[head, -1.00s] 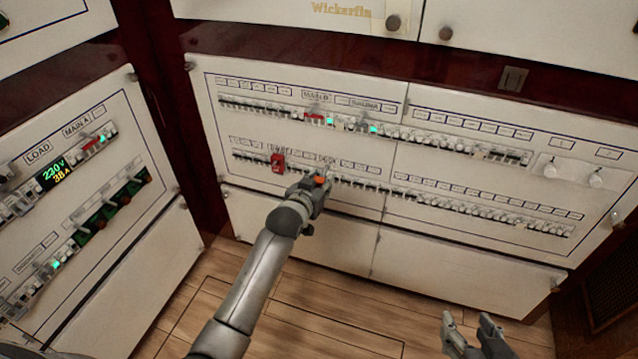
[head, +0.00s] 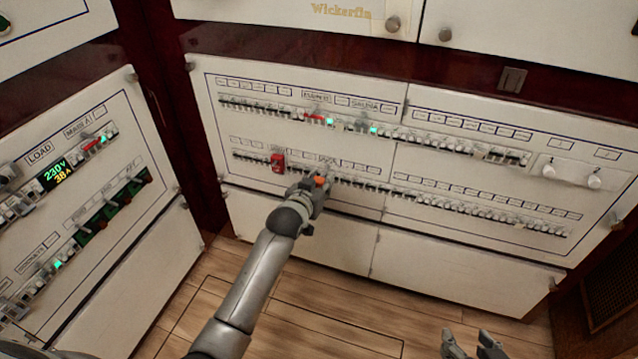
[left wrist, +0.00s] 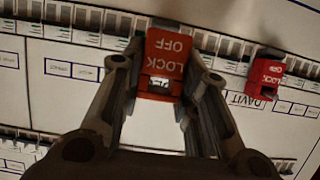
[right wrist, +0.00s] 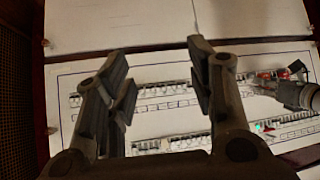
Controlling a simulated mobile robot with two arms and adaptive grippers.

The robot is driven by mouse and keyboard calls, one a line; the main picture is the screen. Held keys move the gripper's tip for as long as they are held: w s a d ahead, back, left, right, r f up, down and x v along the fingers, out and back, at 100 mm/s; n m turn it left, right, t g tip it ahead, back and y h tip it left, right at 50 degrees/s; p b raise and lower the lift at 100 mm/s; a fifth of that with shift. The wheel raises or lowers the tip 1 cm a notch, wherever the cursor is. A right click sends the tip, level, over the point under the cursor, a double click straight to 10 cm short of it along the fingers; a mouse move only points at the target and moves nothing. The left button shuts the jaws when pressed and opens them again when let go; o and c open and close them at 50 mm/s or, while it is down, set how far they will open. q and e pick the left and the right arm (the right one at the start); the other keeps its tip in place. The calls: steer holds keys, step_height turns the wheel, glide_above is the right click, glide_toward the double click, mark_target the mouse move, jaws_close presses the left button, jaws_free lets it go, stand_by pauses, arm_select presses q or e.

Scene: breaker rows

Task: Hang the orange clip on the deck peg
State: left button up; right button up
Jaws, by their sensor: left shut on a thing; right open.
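My left gripper (head: 318,188) is shut on the orange clip (head: 320,181), at the lower breaker row of the middle panel. In the left wrist view the clip (left wrist: 164,62), lettered LOCK OFF, sits between the fingertips (left wrist: 160,84), and its upper end overlaps the breaker row. I cannot tell whether it touches a breaker. The fingers and clip hide what is behind them, and I cannot make out the deck peg. A label (head: 326,161), too blurred to read, stands just above the gripper. My right gripper (head: 468,346) is open and empty, low in the head view.
A red lock-off clip (head: 278,163) sits on the same row, left of my gripper; the left wrist view shows it (left wrist: 265,75) by the DAVIT label. A side panel (head: 75,200) with a lit display stands at the left. Wooden floor (head: 330,310) lies below the panels.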

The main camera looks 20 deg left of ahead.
mark_target(321, 178)
steer(key=shift+s+f, duration=0.1)
stand_by(0.6)
arm_select(q)
steer(key=shift+p, duration=0.4)
arm_select(e)
steer(key=shift+s+d+f+g, duration=0.3)
steer(key=shift+s+f+g, duration=0.15)
steer(key=shift+s, duration=0.3)
steer(key=shift+s+d+f+g, duration=0.25)
steer(key=shift+s+f+g, duration=0.2)
steer(key=shift+s, duration=0.25)
steer(key=shift+s+f, duration=0.1)
arm_select(q)
steer(key=shift+w+b, duration=0.35)
steer(key=shift+w, duration=0.9)
arm_select(e)
steer(key=w+r+t, duration=0.1)
steer(key=w, duration=0.1)
steer(key=w+a+r+t, duration=0.1)
steer(key=shift+w+a+r, duration=0.15)
steer(key=shift+w+r, duration=0.05)
steer(key=shift+w, duration=0.15)
arm_select(q)
steer(key=shift+w, duration=0.2)
arm_select(e)
steer(key=shift+w+a+r, duration=0.1)
steer(key=shift+w+r, duration=0.1)
steer(key=shift+w, duration=0.1)
